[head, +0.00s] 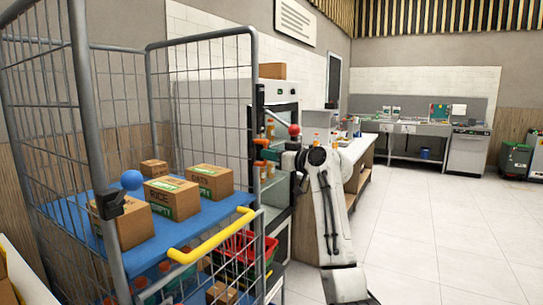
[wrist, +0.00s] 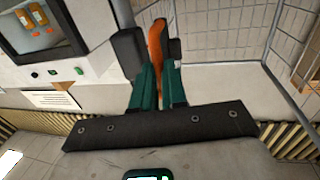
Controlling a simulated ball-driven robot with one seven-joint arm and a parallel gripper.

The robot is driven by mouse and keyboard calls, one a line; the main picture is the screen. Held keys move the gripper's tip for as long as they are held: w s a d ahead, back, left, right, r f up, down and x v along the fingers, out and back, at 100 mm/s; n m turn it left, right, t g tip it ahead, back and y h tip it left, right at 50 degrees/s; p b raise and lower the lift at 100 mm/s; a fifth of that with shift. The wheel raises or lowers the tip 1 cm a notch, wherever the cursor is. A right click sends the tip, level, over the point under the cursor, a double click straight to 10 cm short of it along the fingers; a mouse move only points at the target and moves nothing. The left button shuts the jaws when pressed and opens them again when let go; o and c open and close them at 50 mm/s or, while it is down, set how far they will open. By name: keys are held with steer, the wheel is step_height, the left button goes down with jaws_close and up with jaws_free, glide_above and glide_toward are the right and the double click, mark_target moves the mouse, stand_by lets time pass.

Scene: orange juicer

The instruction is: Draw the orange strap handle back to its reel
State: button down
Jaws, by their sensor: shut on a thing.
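In the wrist view, my gripper (wrist: 158,70) has its dark green fingers closed on both sides of the orange strap handle (wrist: 156,40). The handle is a long upright orange piece rising between the fingers. A dark block (wrist: 128,52) sits beside it on the left; I cannot tell whether this is the reel. In the head view, my gripper (head: 272,155) is small, by the front post of the cage trolley, with orange pieces close to it. A black fitting (head: 258,100) is on that post above; I cannot tell if it is the reel.
The wire cage trolley (head: 252,75) holds cartons (head: 172,197) on a blue shelf (head: 205,222), with a yellow bar (head: 212,236) in front. The tiled floor to the right is clear.

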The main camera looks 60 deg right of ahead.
steer(key=shift+d+r, duration=0.1)
steer(key=shift+d, duration=0.05)
steer(key=c, duration=1.2)
jaws_free()
steer(key=shift+d, duration=0.15)
steer(key=shift+o, duration=0.2)
steer(key=s+a+b, duration=0.1)
steer(key=s, duration=0.9)
steer(key=shift+s+a+b, duration=0.35)
steer(key=shift+a, duration=0.05)
